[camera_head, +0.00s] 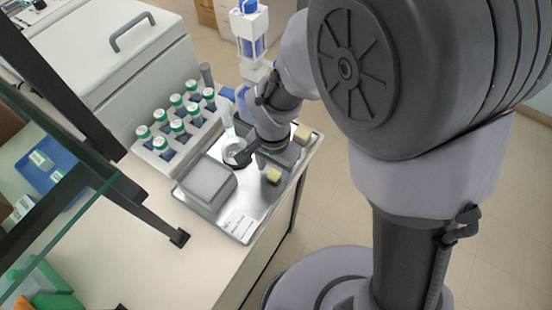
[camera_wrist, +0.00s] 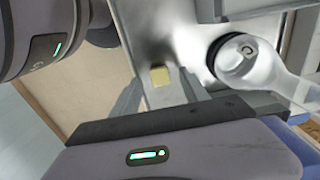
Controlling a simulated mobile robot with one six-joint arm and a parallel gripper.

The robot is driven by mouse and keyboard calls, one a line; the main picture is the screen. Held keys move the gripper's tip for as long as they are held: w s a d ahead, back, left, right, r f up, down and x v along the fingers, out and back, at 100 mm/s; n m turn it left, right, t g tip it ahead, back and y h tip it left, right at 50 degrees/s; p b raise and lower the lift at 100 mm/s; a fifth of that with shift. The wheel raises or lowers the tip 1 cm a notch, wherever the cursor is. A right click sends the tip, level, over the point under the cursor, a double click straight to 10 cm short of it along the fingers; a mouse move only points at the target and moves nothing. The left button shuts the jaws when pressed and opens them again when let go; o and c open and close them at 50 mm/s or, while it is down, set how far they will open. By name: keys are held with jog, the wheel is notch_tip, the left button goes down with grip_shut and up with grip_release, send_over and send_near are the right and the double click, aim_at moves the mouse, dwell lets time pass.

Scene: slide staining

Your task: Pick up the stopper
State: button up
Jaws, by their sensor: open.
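A small pale-yellow block, which I take to be the stopper (camera_head: 274,176), sits on the metal tray (camera_head: 245,203), to the right of the grey box. It also shows in the wrist view (camera_wrist: 160,76), beyond my fingertips and between them in the picture. My gripper (camera_head: 253,160) is over the tray, open, with nothing between the fingers; it fills the lower part of the wrist view (camera_wrist: 162,92). The gap between the fingertips and the block is hard to judge. A second pale-yellow block (camera_head: 303,135) is near the tray's far right corner.
A clear glass vessel with a dark ring (camera_wrist: 238,55) lies close beside the right finger. A grey box (camera_head: 207,184) and a white label (camera_head: 238,224) are on the tray. A rack of green-capped bottles (camera_head: 178,125) stands left of it. The bench edge is close at right.

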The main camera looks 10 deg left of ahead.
jog(key=shift+w+f, duration=0.1)
jog(key=shift+f, duration=0.75)
jog(key=shift+r, duration=0.1)
jog(key=shift+c, duration=0.4)
grip_shut()
